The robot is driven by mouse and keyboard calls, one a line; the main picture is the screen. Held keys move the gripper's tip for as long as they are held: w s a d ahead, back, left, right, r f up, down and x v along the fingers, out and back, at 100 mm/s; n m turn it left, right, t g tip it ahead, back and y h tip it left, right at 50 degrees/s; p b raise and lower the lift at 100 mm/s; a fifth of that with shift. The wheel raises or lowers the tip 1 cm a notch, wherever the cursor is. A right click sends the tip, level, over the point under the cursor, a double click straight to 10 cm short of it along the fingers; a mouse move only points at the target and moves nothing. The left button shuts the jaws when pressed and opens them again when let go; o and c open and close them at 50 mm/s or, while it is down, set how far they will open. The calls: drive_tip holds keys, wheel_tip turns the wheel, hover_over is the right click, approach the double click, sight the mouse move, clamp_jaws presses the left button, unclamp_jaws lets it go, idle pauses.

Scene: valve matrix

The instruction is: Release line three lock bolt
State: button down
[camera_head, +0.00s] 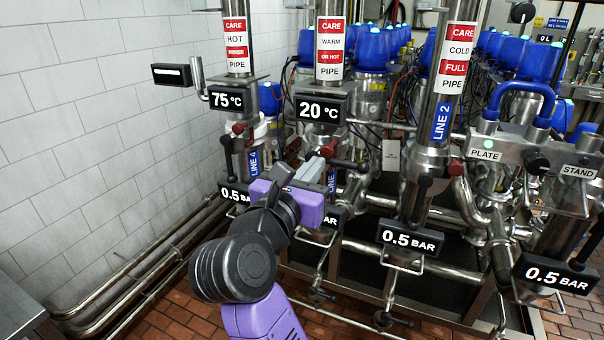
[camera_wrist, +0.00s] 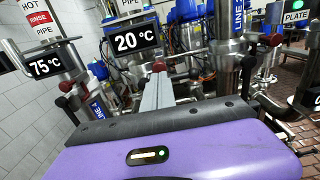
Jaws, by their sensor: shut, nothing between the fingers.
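In the wrist view my grey fingers (camera_wrist: 159,76) are shut together and empty, pointing at the red knob (camera_wrist: 158,66). The black handle (camera_wrist: 184,76) is just to the right there. I cannot tell whether the fingers touch the knob. No part is clearly recognisable as the lock bolt.
The line four pipe (camera_head: 237,45) with a 75 °C display (camera_head: 226,98) stands left. The line 2 pipe (camera_head: 441,120) stands right. Several 0.5 BAR signs (camera_head: 410,237) hang low in front. A tiled wall (camera_head: 90,130) bounds the left; brick floor (camera_head: 190,305) lies below.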

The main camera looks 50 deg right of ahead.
sight(326, 152)
drive_tip(key=shift+p+x, duration=0.4)
drive_tip(key=shift+x, duration=1.35)
drive_tip(key=x, duration=0.3)
drive_tip(key=shift+d+f, duration=0.1)
drive_tip(key=shift+d, duration=0.2)
drive_tip(key=shift+a, duration=0.1)
